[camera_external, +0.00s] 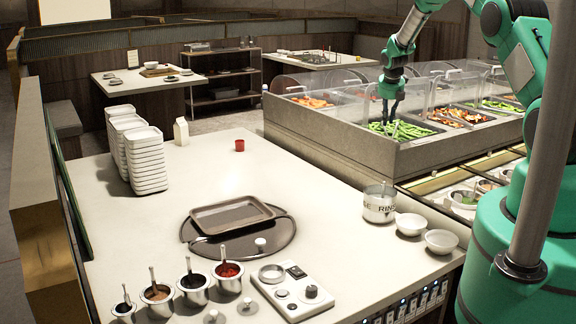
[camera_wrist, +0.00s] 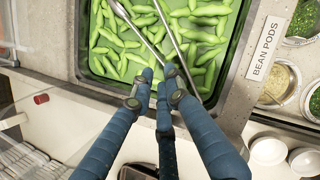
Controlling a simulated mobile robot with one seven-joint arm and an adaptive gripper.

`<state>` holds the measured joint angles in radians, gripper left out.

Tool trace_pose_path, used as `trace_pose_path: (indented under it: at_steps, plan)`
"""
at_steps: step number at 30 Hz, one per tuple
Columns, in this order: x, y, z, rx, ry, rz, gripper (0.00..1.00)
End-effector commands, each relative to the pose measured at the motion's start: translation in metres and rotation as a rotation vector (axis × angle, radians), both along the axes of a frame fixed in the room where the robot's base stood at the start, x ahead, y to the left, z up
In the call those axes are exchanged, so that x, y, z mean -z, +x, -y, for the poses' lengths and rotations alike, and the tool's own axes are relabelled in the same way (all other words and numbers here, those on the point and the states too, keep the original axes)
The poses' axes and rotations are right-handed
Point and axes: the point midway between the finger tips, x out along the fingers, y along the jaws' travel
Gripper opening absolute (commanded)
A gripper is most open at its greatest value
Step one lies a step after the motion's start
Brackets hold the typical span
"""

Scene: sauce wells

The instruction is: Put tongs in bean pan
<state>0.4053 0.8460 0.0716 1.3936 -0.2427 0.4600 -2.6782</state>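The bean pan (camera_wrist: 249,30) is a dark-rimmed tray of green bean pods, with a "BEAN PODS" label on its edge. It also shows in the external view with its green pods (camera_external: 402,130). Metal tongs (camera_wrist: 177,42) show over the pods in the wrist view, their two long arms running up and left from near my fingertips. Their near end is partly hidden by my fingers. My gripper (camera_wrist: 161,76) is over the near edge of the pan, blue fingertips close together with a small gap. Whether they grip the tongs I cannot tell. In the external view my gripper (camera_external: 387,110) points down into the pan.
Clear raised covers (camera_external: 345,88) stand around the food pans. Sauce wells (camera_wrist: 278,80) lie right of the bean pan. The counter holds white bowls (camera_external: 441,241), a labelled pot (camera_external: 379,207), a brown tray (camera_external: 232,215) and stacked white dishes (camera_external: 148,160).

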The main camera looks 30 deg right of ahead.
Motion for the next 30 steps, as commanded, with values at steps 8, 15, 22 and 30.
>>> trace_pose_path:
  at_steps: [8,15,22,30]
  plan:
    - [-0.034,-0.012,-0.010,0.000,0.001,-0.001,0.15]
    - [-0.055,-0.018,-0.015,0.000,0.000,0.000,0.15]
    - [-0.060,-0.020,-0.016,0.000,0.001,-0.002,0.15]
    - [-0.061,-0.020,-0.016,0.000,0.000,-0.001,0.15]
